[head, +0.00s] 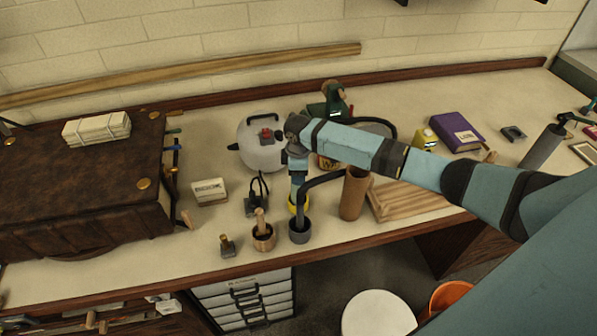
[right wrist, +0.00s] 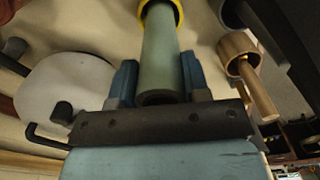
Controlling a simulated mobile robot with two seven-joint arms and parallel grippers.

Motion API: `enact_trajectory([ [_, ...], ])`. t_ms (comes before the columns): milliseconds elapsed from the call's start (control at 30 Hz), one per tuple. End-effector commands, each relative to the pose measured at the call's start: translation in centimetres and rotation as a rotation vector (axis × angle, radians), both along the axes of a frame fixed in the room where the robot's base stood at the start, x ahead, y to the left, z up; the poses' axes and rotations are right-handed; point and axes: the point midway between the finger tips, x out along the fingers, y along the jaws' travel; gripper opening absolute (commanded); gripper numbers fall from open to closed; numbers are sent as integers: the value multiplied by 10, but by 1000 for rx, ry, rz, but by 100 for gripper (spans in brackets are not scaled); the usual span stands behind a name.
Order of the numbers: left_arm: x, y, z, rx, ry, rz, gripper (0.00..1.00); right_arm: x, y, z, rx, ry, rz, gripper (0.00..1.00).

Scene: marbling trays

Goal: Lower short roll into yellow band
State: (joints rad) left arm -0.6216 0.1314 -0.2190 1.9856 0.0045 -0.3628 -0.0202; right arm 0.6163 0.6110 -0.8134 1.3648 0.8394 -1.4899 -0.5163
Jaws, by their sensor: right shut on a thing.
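The short roll (right wrist: 160,58) is a grey-green tube in the right wrist view. My right gripper (right wrist: 160,75) is shut on it, with one blue finger on each side. The roll's far end meets the yellow band (right wrist: 178,14), which shows as a ring at the top edge. I cannot tell how deep the end sits in it. In the head view my right gripper (head: 298,185) points down just above the yellow band (head: 293,207), and the roll is mostly hidden there. My left gripper is not in view.
A grey cup (head: 299,232) with a dark curved arm stands right in front of the band. A white round kettle (head: 262,150) stands behind. Bare tabletop lies at the front left.

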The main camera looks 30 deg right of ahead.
Motion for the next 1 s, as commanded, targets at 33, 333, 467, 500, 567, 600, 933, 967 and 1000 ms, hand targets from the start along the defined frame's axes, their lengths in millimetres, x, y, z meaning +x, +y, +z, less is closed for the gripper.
enact_trajectory([
  [33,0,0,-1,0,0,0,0,0,0,-1,0,0,0,6],
  [333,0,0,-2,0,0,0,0,0,0,-6,0,0,0,6],
  [467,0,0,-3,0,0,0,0,0,0,-8,0,0,0,6],
  [500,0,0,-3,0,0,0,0,0,0,-8,0,0,0,6],
  [567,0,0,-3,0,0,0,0,0,0,-9,0,0,0,6],
  [600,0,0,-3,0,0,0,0,0,0,-8,0,0,0,6],
  [933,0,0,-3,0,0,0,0,0,0,-8,0,0,0,72],
  [967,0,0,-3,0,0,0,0,0,0,-8,0,0,0,72],
  [1000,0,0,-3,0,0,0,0,0,0,-8,0,0,0,72],
])
